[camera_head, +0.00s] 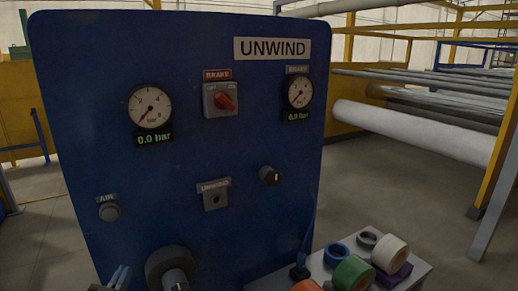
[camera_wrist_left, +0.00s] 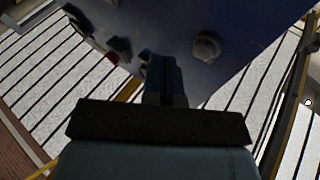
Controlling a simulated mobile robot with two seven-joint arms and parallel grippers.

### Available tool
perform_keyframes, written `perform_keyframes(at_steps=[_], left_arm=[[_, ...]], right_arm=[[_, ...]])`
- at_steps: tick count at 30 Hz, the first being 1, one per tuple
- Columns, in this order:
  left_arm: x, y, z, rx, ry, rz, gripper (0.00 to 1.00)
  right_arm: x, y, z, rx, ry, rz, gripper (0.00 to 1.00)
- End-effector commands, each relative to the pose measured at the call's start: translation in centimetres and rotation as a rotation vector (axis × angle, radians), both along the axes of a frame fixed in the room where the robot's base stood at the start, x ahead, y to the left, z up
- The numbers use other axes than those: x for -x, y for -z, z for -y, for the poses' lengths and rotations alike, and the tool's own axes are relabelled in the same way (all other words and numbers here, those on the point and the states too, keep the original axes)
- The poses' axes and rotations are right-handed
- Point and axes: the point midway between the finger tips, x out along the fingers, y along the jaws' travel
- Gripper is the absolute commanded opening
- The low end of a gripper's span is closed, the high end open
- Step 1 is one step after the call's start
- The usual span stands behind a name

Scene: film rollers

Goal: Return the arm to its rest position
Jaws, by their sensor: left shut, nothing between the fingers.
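The blue panel (camera_head: 150,50) marked UNWIND stands upright in front of me. It also fills the top of the left wrist view (camera_wrist_left: 260,30), with several dark and grey controls on it. I cannot tell the gap between the fingers and the panel. My right gripper is not in view.
The panel carries two gauges (camera_head: 150,107) reading 0.0 bar, a red brake switch (camera_head: 226,101), a black knob (camera_head: 270,176) and a large dark round part (camera_head: 168,266). A small table (camera_head: 418,267) with several tape rolls is at lower right. Long rollers (camera_head: 400,122) lie behind at right.

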Motion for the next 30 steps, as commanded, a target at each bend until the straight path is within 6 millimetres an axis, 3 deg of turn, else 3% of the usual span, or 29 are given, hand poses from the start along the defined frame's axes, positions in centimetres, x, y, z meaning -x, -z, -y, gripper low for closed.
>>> perform_keyframes(at_steps=[1, 6, 9, 12, 15, 18, 30], left_arm=[[1.6, 3.7, 1.2, 0.012, 0.004, -0.094, 0.00], [8.2, 14.2, 5.7, 0.031, 0.033, -0.406, 0.00], [12.8, 19.2, 8.3, 0.035, 0.065, -0.574, 0.00], [17.0, 22.7, 10.6, 0.039, 0.102, -0.709, 0.00], [20.2, 24.8, 12.2, 0.040, 0.132, -0.803, 0.00], [22.0, 25.9, 13.1, 0.040, 0.152, -0.855, 0.00], [22.6, 26.3, 13.5, 0.041, 0.160, -0.873, 0.00]], right_arm=[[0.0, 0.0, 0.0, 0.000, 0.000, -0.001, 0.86], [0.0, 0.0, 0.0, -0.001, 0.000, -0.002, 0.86], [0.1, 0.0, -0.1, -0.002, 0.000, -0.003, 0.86], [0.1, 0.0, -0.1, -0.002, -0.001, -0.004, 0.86], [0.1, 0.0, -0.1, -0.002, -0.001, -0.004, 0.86], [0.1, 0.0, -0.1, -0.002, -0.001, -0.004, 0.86], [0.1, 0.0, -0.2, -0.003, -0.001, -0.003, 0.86]])
